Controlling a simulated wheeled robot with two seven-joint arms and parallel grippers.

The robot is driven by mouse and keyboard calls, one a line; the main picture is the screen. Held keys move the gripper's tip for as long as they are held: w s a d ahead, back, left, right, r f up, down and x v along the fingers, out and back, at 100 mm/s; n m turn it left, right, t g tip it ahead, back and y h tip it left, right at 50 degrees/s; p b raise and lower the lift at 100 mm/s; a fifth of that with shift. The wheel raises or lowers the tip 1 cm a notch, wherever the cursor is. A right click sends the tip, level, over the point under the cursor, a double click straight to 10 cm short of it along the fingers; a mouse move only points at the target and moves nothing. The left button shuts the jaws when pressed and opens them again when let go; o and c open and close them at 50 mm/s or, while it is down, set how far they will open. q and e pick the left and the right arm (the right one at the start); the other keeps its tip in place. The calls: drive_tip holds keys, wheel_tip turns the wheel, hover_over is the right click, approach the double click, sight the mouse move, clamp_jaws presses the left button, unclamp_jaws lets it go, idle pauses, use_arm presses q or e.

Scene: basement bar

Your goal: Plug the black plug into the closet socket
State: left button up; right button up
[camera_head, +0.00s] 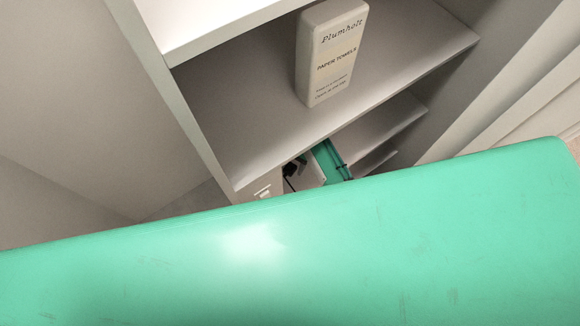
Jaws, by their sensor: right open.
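My right gripper (292,170) shows small and partly covered below the closet's middle shelf, with a green and white arm part to its right. It is open. Small black parts show at it; I cannot tell whether any of them is the black plug. A small pale plate with a dark slot, probably the closet socket (263,191), is just left of and below the gripper, apart from it in the picture. Its lower part is cut off by my green body part in front. My left gripper is not in view.
The closet's middle shelf (400,55) carries an upright paper towels pack (331,55), above the gripper. A higher shelf edge (215,28) is at the top left. Lower shelves (385,125) are to the gripper's right. My own large green part covers the picture's bottom.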

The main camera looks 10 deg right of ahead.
drive_tip(key=shift+s+a+f, duration=0.1)
drive_tip(key=shift+f, duration=0.4)
drive_tip(key=shift+c, duration=0.5)
drive_tip(key=c, duration=0.9)
drive_tip(key=shift+c, duration=0.2)
drive_tip(key=shift+r, duration=0.15)
